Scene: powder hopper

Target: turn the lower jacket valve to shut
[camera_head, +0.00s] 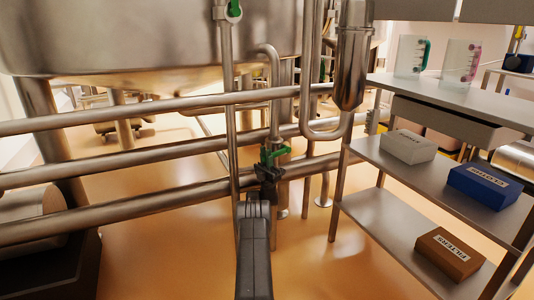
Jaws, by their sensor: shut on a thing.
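The lower jacket valve has a green handle (274,154) and sits on a vertical steel pipe (275,95) below the big vessel. The handle shows as a short green piece, and its right end points to the right, across the pipe. My gripper (269,168), dark, is at the valve from the near side and is shut on the green handle. The jaws and my arm hide the lower part of the valve, so its exact angle is hard to tell. Another green-handled valve (235,8) is at the top edge on a neighbouring pipe.
Long horizontal steel pipes (110,150) cross the left and middle, close to my arm. A steel filter housing (353,55) hangs right of the valve. A shelf rack (385,165) at right holds white, blue and brown boxes and two clear jugs.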

